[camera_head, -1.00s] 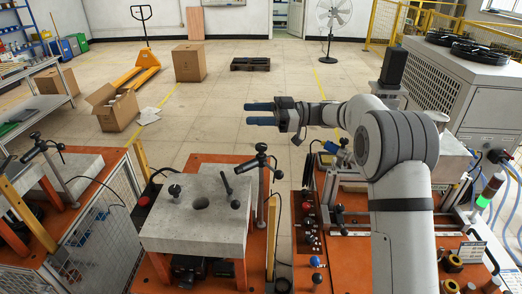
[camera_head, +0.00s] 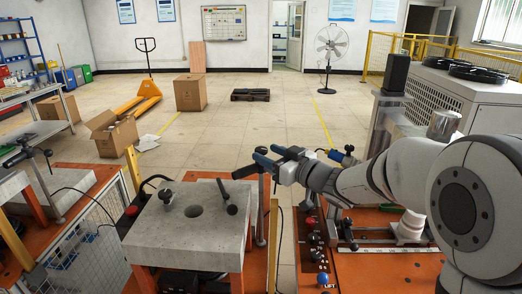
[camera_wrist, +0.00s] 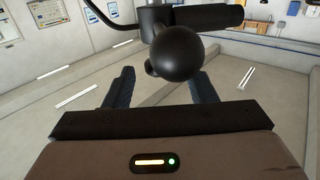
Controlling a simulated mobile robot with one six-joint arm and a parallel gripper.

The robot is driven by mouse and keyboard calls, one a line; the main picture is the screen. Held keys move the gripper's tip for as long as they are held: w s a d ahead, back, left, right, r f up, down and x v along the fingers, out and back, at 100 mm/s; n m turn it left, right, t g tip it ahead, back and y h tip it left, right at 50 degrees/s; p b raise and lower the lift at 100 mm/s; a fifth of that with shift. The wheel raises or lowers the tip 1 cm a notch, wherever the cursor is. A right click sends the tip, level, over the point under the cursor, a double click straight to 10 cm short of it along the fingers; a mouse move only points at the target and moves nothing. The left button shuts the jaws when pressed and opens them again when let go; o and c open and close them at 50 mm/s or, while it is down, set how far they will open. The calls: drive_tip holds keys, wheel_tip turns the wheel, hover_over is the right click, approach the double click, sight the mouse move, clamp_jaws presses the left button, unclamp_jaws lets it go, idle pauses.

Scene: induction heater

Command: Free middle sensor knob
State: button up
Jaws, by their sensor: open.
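The middle sensor post (camera_head: 261,215) stands at the right edge of the grey stone-like block. Its black sensor head (camera_head: 244,172) points left at the top. In the wrist view, a round black knob (camera_wrist: 187,54) looms large at my fingertips, toward the right finger, with the black sensor body (camera_wrist: 208,16) above it. My gripper (camera_head: 266,157) is open, with dark blue fingers at the post's top in the head view. The open fingers also show in the wrist view (camera_wrist: 160,74). The knob is hard to see in the head view. I cannot tell whether it is between the fingers or touching.
Another sensor post (camera_head: 47,180) stands at the left station. An orange control bench (camera_head: 380,268) lies under my arm.

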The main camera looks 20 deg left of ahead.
sight(266, 152)
drive_tip(key=shift+x, duration=1.75)
